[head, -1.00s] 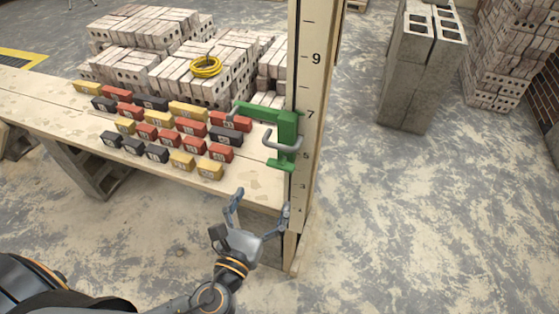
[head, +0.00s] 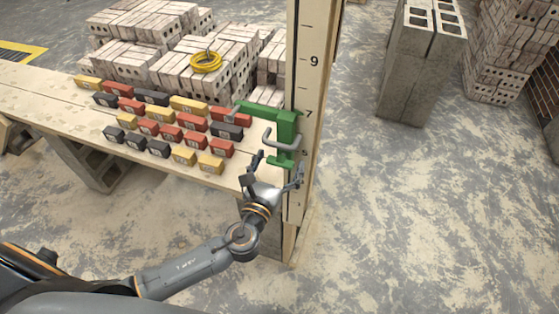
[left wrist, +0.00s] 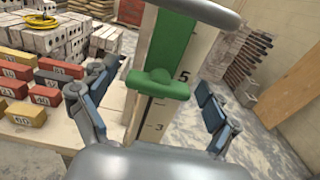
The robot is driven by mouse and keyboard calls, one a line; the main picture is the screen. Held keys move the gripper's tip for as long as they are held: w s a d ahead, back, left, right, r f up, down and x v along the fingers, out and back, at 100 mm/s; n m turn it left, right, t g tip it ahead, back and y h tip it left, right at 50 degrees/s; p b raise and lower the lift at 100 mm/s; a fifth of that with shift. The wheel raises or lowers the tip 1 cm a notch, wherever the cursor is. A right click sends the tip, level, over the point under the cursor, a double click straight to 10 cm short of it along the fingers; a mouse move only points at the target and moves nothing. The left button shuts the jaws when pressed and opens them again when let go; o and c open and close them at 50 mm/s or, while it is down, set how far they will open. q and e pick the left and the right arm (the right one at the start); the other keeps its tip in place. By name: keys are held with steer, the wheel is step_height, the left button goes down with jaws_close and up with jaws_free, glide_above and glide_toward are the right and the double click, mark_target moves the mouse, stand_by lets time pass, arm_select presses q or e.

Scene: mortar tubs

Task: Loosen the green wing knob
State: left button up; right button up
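The green wing knob (head: 281,162) is at the bottom of a green clamp (head: 287,122) by the upright numbered board (head: 305,80). In the left wrist view the wing knob (left wrist: 158,84) is a crosswise green bar in the middle, below the clamp's green body (left wrist: 172,40). My left gripper (head: 279,165) is open just below the clamp, its fingers on either side of the knob. In the left wrist view its fingers (left wrist: 157,78) stand wide apart, with visible gaps to the knob. My right gripper is not in view.
A grey curved bar (head: 283,146) crosses the clamp above the knob. Rows of small red, yellow and black blocks (head: 172,133) lie on the wooden plank (head: 40,100). Brick stacks (head: 140,28) and a yellow coil (head: 206,62) are behind.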

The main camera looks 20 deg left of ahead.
arm_select(q)
steer(key=c, duration=1)
steer(key=shift+n, duration=0.3)
steer(key=n+b, duration=0.2)
steer(key=n, duration=0.1)
steer(key=n+b, duration=0.1)
steer(key=n, duration=0.2)
steer(key=n+b, duration=0.1)
steer(key=n, duration=0.1)
steer(key=shift+a+f+n, duration=0.1)
steer(key=shift+a+n, duration=0.1)
steer(key=shift+n, duration=0.2)
steer(key=n+b, duration=0.1)
steer(key=n, duration=0.3)
steer(key=shift+n, duration=0.3)
steer(key=shift+n+b, duration=0.6)
steer(key=shift+n, duration=1.3)
